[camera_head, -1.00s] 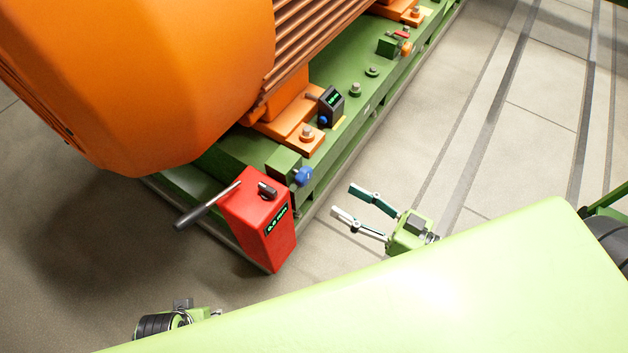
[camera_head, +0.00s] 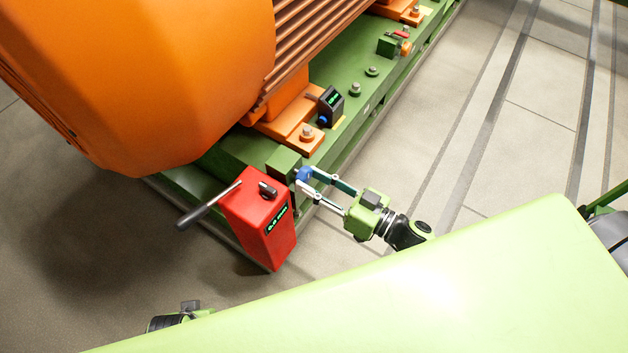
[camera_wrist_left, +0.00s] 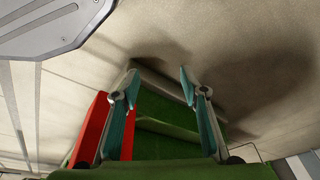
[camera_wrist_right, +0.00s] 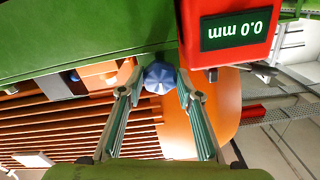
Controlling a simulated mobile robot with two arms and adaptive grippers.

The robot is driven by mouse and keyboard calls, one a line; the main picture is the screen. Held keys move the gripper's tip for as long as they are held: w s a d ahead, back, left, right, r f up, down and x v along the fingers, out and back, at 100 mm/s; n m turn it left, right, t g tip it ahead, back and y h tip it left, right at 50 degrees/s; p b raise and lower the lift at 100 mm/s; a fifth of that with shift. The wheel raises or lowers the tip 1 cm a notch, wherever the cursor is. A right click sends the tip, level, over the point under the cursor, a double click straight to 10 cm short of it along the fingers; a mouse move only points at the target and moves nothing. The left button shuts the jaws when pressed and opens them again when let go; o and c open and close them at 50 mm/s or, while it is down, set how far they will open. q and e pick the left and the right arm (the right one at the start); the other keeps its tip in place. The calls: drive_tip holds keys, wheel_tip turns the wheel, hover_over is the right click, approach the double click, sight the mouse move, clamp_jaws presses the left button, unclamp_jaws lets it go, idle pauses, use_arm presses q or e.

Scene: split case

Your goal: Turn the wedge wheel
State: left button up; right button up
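The wedge wheel appears to be the small blue fluted knob (camera_head: 303,174) on the green block at the corner of the green base, beside the red box (camera_head: 262,225). My right gripper (camera_head: 308,179) is at the wheel, with its fingers apart on either side of it. In the right wrist view the wheel (camera_wrist_right: 158,77) sits between the fingertips; whether they touch it is hard to tell. The red box's display (camera_wrist_right: 236,29) reads 0.0 mm. My left gripper is mostly hidden in the head view; its own wrist view shows it open and empty (camera_wrist_left: 159,77).
A large orange motor (camera_head: 140,80) stands on the green base (camera_head: 355,110). A grey lever (camera_head: 207,206) sticks out left from the red box. A black gauge (camera_head: 330,106) with a blue button sits further along. The floor on the right is clear.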

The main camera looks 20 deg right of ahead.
drive_tip(key=c, duration=0.4)
drive_tip(key=shift+o, duration=0.3)
